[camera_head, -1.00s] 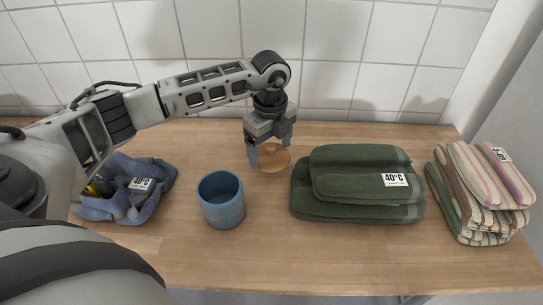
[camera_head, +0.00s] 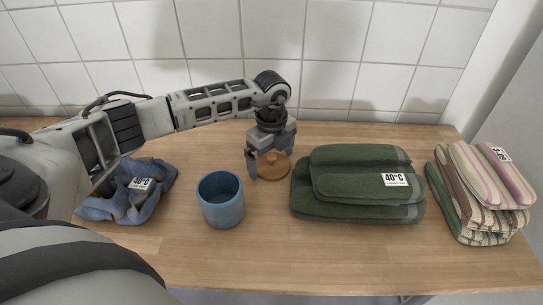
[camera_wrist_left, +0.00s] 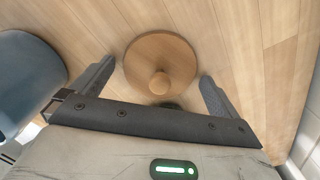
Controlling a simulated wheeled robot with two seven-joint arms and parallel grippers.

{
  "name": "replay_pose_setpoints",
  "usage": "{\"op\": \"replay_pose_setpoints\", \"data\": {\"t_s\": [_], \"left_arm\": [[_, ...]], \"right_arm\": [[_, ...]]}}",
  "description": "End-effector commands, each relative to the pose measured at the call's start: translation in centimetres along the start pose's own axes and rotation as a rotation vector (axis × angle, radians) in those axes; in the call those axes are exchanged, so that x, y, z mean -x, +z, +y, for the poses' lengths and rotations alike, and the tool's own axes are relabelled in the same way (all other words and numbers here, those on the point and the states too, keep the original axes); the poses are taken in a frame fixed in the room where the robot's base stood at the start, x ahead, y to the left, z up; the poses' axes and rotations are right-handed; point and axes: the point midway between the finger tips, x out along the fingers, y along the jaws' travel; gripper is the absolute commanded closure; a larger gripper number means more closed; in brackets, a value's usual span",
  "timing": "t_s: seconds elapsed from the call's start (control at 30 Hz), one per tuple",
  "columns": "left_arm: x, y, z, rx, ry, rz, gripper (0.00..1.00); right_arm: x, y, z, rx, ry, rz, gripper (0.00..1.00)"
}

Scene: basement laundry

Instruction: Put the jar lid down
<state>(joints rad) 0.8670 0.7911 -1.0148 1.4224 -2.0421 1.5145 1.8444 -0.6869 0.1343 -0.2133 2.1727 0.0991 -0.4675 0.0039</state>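The jar lid (camera_head: 274,167) is a round tan wooden disc with a knob on top. It lies flat on the wooden tabletop between the blue pot and the green towels. In the left wrist view the lid (camera_wrist_left: 150,55) sits between the fingertips, knob facing the camera. My left gripper (camera_head: 270,165) is low over the lid, fingers spread on either side of it. In the wrist view the fingers (camera_wrist_left: 158,68) stand wide, with small gaps between them and the rim. My right gripper is not in view.
A blue pot (camera_head: 222,203) stands left of the lid; folded green towels (camera_head: 355,205) lie close on its right. Striped towels (camera_head: 470,210) are at far right and a crumpled blue cloth (camera_head: 125,205) at left. The front of the wooden table (camera_head: 300,255) is clear.

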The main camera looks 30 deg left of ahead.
Motion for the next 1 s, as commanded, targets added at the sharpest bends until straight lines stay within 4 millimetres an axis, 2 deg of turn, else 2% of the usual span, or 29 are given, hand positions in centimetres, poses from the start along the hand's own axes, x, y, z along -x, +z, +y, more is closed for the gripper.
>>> {"op": "replay_pose_setpoints", "data": {"t_s": [0.23, 0.7, 0.83, 1.0], "left_arm": [[1.1, 0.0, -0.1, -0.001, -0.003, 0.0, 0.0], [10.3, 0.0, -0.1, 0.0, -0.004, -0.001, 0.0], [11.7, 0.0, 0.0, -0.001, -0.001, 0.0, 0.0], [12.3, 0.0, 0.0, -0.001, -0.001, 0.0, 0.0]], "right_arm": [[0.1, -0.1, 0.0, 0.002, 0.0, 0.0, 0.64], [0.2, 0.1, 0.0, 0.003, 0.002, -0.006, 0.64], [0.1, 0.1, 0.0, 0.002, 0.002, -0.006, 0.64], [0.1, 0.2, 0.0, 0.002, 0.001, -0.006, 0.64]]}}
